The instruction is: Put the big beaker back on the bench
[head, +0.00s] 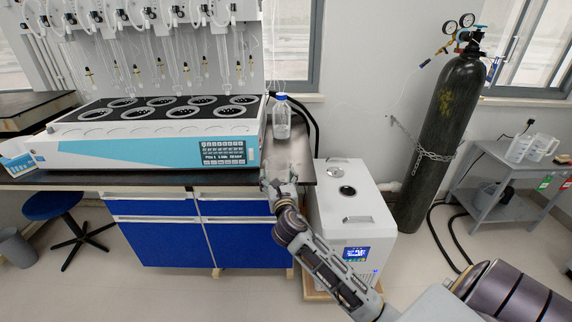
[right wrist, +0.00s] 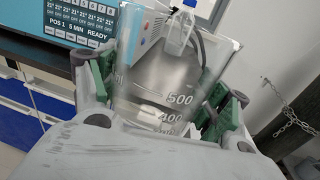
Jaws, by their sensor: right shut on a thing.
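The big beaker (right wrist: 160,88) is clear glass with white volume marks, 500 and 400 among them. It fills the middle of the right wrist view, between the green finger pads of my right gripper (right wrist: 158,98), which is shut on it. In the head view my right gripper (head: 279,183) is at the bench's front right edge, and the clear beaker is hard to make out there. The dark bench top (head: 298,152) lies just beyond and beneath the gripper. I cannot tell whether the beaker's base touches it. My left gripper is not in view.
The white and blue distiller (head: 160,150) fills the bench left of the gripper. A blue-capped bottle (head: 282,118) stands behind, also seen through the beaker (right wrist: 181,28). A white floor unit (head: 352,205) stands close on the right, with a gas cylinder (head: 440,140) beyond. Bare bench is narrow here.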

